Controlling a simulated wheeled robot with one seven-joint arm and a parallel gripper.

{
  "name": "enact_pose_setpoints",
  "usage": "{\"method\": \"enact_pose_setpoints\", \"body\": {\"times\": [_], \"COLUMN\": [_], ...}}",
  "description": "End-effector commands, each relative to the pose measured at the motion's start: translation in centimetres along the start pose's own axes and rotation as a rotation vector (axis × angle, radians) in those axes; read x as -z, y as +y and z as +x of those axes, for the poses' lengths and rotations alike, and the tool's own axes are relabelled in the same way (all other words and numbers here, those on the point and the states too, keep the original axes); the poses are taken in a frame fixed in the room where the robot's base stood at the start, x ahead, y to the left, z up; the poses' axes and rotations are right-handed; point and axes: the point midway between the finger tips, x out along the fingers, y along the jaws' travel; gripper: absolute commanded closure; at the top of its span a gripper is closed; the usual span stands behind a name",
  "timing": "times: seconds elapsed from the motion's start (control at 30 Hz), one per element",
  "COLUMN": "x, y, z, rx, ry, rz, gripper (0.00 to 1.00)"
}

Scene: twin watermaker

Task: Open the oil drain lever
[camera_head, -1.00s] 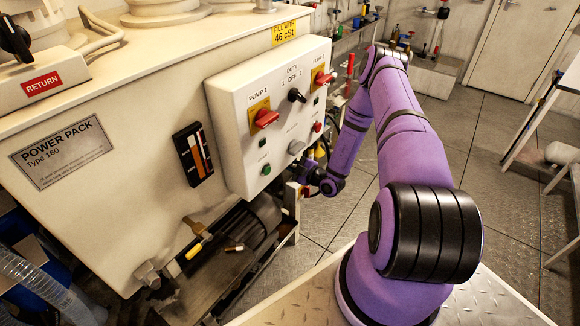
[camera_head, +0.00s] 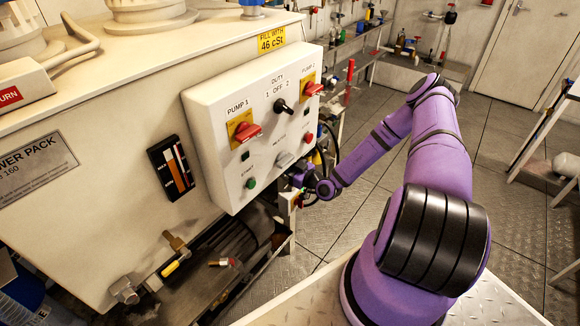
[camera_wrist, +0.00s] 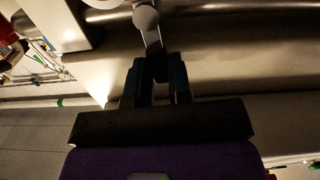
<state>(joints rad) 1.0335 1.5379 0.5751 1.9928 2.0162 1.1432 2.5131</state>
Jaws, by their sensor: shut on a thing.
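In the wrist view my gripper (camera_wrist: 160,68) is shut on the lower end of a pale grey lever (camera_wrist: 147,20), which has a rounded joint above the fingers. The part between the fingers is mostly hidden. In the head view my gripper (camera_head: 299,179) is low beside the right edge of the control box, and its fingertips and the held lever cannot be made out there. A brass valve with a yellow handle (camera_head: 172,268) sits low on the tank's front, well to the left of my gripper and apart from it.
The white control box (camera_head: 215,160) with red switches stands out from the power pack tank (camera_head: 95,215) close to my forearm. A motor (camera_head: 240,245) lies on a low shelf under it. The plate floor (camera_head: 345,215) to the right is clear.

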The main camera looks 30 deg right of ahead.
Motion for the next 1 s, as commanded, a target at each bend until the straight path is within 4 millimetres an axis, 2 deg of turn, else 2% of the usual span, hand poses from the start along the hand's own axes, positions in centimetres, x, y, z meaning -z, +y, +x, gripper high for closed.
{"method": "enact_pose_setpoints", "body": {"times": [0.63, 0.67, 0.7, 0.77, 1.0], "x": [-0.03, -0.03, -0.03, -0.02, -0.01], "y": [-0.18, -0.17, -0.17, -0.18, -0.19], "z": [-0.05, -0.05, -0.05, -0.04, -0.02], "rx": [0.0, 0.0, 0.0, 0.0, 0.0], "ry": [-0.001, -0.002, -0.002, -0.001, -0.001], "rz": [0.051, 0.051, 0.051, 0.051, 0.05], "gripper": [1.0, 0.76, 0.67, 0.55, 0.55]}}
